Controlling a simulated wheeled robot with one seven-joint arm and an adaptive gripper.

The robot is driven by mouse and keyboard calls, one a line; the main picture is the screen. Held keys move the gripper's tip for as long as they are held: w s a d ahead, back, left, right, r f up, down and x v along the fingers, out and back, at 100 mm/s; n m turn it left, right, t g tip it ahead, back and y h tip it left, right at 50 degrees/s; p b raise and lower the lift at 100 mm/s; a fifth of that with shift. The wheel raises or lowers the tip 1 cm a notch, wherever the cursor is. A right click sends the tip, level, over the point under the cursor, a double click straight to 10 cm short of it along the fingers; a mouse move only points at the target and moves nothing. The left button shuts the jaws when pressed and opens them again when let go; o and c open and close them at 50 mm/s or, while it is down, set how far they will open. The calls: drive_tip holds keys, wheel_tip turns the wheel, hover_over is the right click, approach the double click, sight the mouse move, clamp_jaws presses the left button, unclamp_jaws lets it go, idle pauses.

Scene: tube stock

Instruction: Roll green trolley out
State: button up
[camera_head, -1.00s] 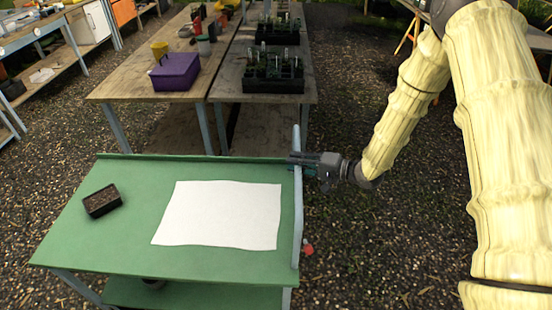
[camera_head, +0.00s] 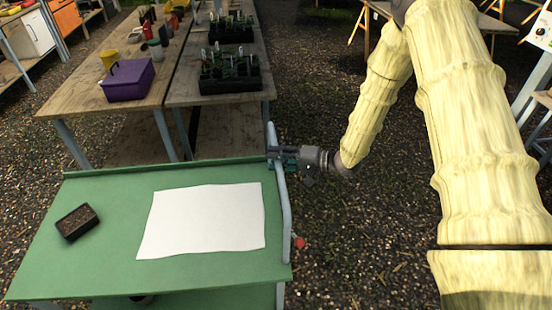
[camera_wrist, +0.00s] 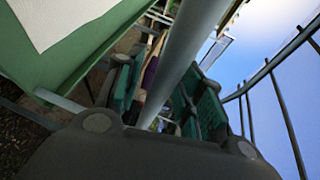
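The green trolley (camera_head: 100,215) stands at the front left in the head view, with a pale upright push bar (camera_head: 284,205) at its right end. My gripper (camera_head: 283,157) is at the far upper part of this bar, coming from the right. In the wrist view the bar (camera_wrist: 182,55) runs between the two teal-padded fingers of my gripper (camera_wrist: 165,100), which are drawn in around it. A slim gap seems to show on one side, and the contact itself is hard to see. The trolley's green top also fills the wrist view's upper left (camera_wrist: 75,65).
A white sheet (camera_head: 203,220) and a dark soil tray (camera_head: 77,222) lie on the trolley top. A red knob (camera_head: 299,242) sits low beside the bar. Wooden benches (camera_head: 110,95) with a purple box (camera_head: 128,80) stand behind. Gravel to the right of the trolley is open.

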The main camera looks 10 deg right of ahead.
drive_tip(key=shift+d+r, duration=0.1)
drive_tip(key=v, duration=1.2)
idle(0.4)
